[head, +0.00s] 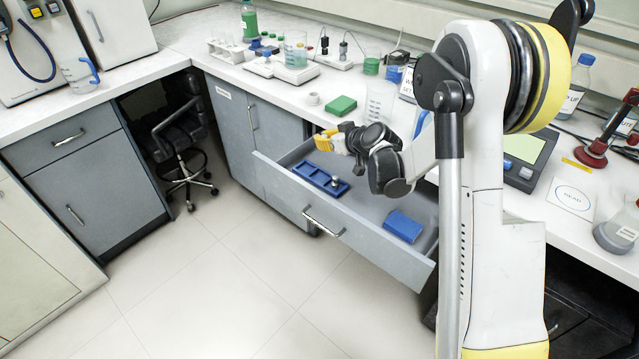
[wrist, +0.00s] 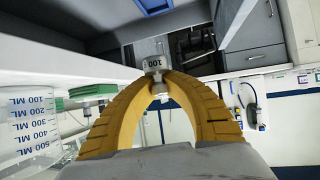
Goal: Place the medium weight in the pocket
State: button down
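My gripper (head: 328,142) is above the open drawer, close to the counter edge. In the wrist view its yellow fingers (wrist: 158,80) meet at the tips around a grey metal weight marked 100 (wrist: 156,64). I hold this weight in the air; in the head view it is too small to make out. A blue tray with pockets (head: 306,172) lies in the drawer below and slightly right of my gripper. A small metal weight (head: 335,181) stands at the tray's right end. Part of something blue, likely the tray (wrist: 152,4), shows at the top of the wrist view.
The grey drawer (head: 370,242) is pulled out, with a blue box (head: 403,226) at its right end. On the counter by the drawer are a green block (head: 342,105), a small white object (head: 313,98) and a beaker (head: 380,103). The floor in front is clear.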

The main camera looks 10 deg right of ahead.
notch_tip(320, 180, down, 4)
jog(key=w+f, duration=0.1)
jog(key=w, duration=0.1)
jog(key=s+d+p, duration=0.1)
jog(key=s+d, duration=0.3)
jog(key=d, duration=0.5)
jog(key=b, duration=0.4)
send_over(319, 177)
notch_tip(319, 177, down, 6)
jog(key=shift+f, duration=0.1)
notch_tip(319, 177, down, 4)
jog(key=shift+w+f+b, duration=0.1)
jog(key=shift+b, duration=1.1)
jog(key=shift+r, duration=0.25)
jog(key=shift+f, duration=0.1)
jog(key=c, duration=2)
grip_release()
jog(key=shift+f, duration=0.1)
jog(key=o, duration=0.5)
jog(key=shift+c, duration=0.2)
